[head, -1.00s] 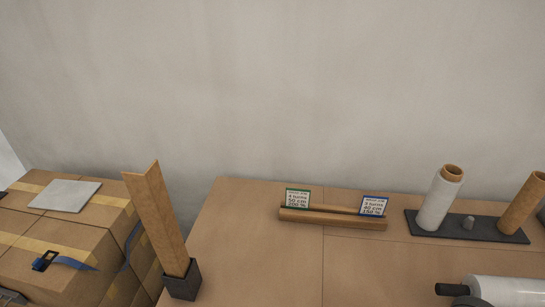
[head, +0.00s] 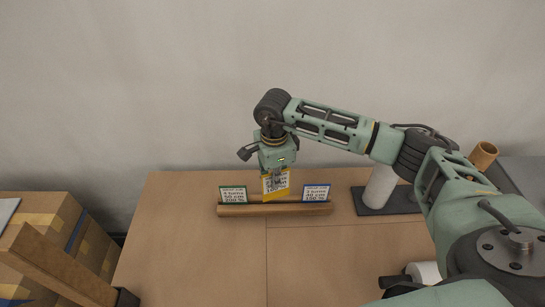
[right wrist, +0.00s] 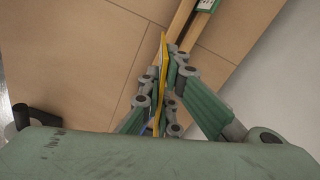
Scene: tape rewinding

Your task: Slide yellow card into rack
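The yellow card (head: 283,191) is upright in the head view, between the green-edged card (head: 232,195) and the blue-edged card (head: 316,193). Both of those stand in the wooden rack (head: 275,210). My right gripper (head: 273,181) reaches down over the rack, shut on the yellow card. The right wrist view shows the card edge-on as a thin yellow strip (right wrist: 162,70) between the fingers (right wrist: 162,88). Its lower edge is at or just above the rack; I cannot tell if it is in the slot. My left gripper is not in view.
A white roll (head: 380,188) and a brown tube (head: 483,155) stand right of the rack, partly behind my right arm. Cardboard boxes (head: 40,215) and a brown corner post (head: 60,266) are at the left. The table (head: 200,262) before the rack is clear.

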